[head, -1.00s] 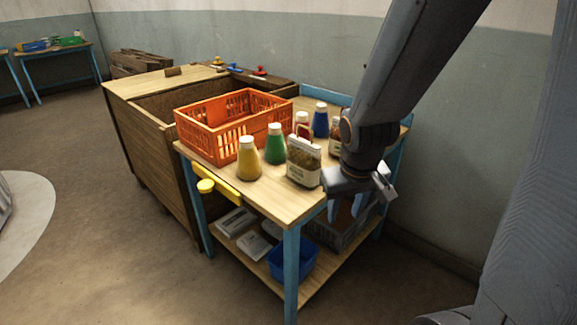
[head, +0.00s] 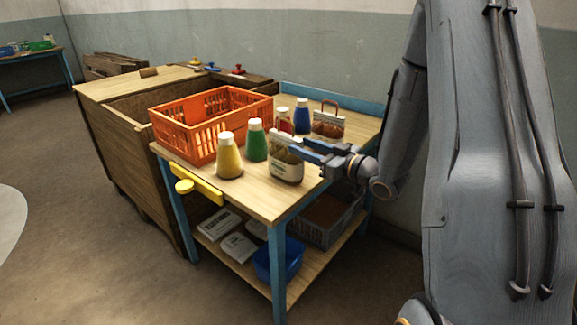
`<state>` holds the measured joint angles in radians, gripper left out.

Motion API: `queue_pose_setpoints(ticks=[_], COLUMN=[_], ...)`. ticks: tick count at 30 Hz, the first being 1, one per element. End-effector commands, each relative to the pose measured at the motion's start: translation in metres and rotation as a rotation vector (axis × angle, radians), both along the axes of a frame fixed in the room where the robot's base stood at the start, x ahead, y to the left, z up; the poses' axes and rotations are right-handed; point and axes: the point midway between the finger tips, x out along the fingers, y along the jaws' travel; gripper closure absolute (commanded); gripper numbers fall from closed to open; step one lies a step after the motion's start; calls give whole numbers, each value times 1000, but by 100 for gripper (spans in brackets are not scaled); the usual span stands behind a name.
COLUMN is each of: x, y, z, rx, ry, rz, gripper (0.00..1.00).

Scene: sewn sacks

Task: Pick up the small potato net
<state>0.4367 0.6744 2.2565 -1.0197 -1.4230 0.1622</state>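Two small bags stand upright on the wooden table. The front bag (head: 284,170) has a white top and label with yellow-brown contents. The rear bag (head: 328,127) has brown round contents, a pale label and a reddish handle. I cannot tell for sure which one is the small potato net. My gripper (head: 297,149) reaches in from the right, roughly level, its two blue-grey fingers apart at the upper right of the front bag. It hides part of that bag's top. I cannot tell whether the fingers touch it.
Yellow (head: 229,160), green (head: 256,144), red (head: 284,122) and blue (head: 302,117) bottles stand close by. An orange crate (head: 197,147) sits behind them on the left. The table's front right corner is bare. Bins and boxes fill the lower shelf.

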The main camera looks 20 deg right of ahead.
Motion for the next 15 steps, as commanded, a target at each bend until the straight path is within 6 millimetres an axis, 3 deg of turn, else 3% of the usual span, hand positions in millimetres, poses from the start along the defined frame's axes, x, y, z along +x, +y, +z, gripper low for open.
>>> queue_pose_setpoints(ticks=[5,15], x=[2,32], y=[5,25], z=[-4,-1], rx=[34,35], ry=[-20,-21], rz=[23,25], gripper=[62,62])
